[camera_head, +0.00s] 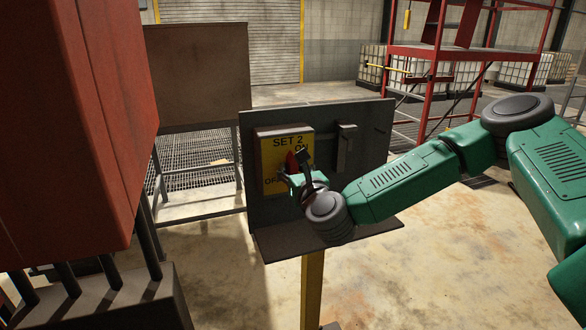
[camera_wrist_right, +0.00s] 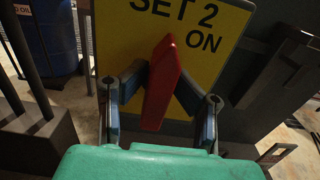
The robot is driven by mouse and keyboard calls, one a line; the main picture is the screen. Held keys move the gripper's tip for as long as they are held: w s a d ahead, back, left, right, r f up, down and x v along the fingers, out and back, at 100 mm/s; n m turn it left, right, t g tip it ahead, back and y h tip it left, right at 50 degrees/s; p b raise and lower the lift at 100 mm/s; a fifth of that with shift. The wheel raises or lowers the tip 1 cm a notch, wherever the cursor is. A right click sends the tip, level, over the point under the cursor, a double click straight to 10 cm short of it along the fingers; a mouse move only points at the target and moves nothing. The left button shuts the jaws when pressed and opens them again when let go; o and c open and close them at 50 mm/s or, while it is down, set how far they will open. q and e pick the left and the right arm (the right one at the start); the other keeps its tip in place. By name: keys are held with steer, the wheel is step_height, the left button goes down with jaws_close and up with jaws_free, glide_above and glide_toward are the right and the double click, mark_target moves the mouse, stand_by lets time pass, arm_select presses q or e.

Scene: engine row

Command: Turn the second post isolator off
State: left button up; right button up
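The second post isolator is a yellow plate (camera_head: 285,143) marked "SET 2" on a grey panel, with "ON" at upper right and "OFF" at lower left. Its red handle (camera_wrist_right: 162,85) stands nearly upright in the right wrist view, its top leaning slightly right towards "ON". It also shows in the head view, partly hidden by my right gripper (camera_head: 300,168). In the right wrist view my right gripper (camera_wrist_right: 161,80) has a finger on each side of the handle. My left gripper is out of view.
A grey box with a lever (camera_head: 345,147) is on the panel right of the plate. A ledge (camera_head: 285,243) juts out below, on a yellow post (camera_head: 312,285). A large red cabinet (camera_head: 60,130) fills the left. Open floor lies at lower right.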

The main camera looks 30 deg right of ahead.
steer(key=shift+a+r, duration=0.15)
steer(key=shift+a, duration=0.1)
jaws_close()
steer(key=shift+s, duration=0.15)
steer(key=shift+d, duration=0.35)
steer(key=shift+a+n+b, duration=0.2)
steer(key=shift+n+b, duration=0.15)
steer(key=shift+n, duration=0.25)
steer(key=shift+a+n+b, duration=0.1)
steer(key=shift+n+b, duration=0.5)
steer(key=shift+n, duration=0.5)
steer(key=n, duration=0.1)
steer(key=n+b, duration=0.1)
steer(key=n, duration=0.3)
steer(key=shift+w+a+b, duration=0.2)
steer(key=shift+a+b, duration=0.05)
steer(key=shift+b, duration=0.05)
steer(key=shift+a+f+n+b, duration=0.1)
steer(key=shift+f+n, duration=0.1)
steer(key=shift+n, duration=1.4)
steer(key=shift+a+f+n+b, duration=0.1)
steer(key=shift+f+n+b, duration=0.1)
steer(key=shift+n, duration=1.4)
steer(key=shift+a+f+n+b, duration=0.1)
steer(key=shift+f+n, duration=0.1)
steer(key=shift+n, duration=1.4)
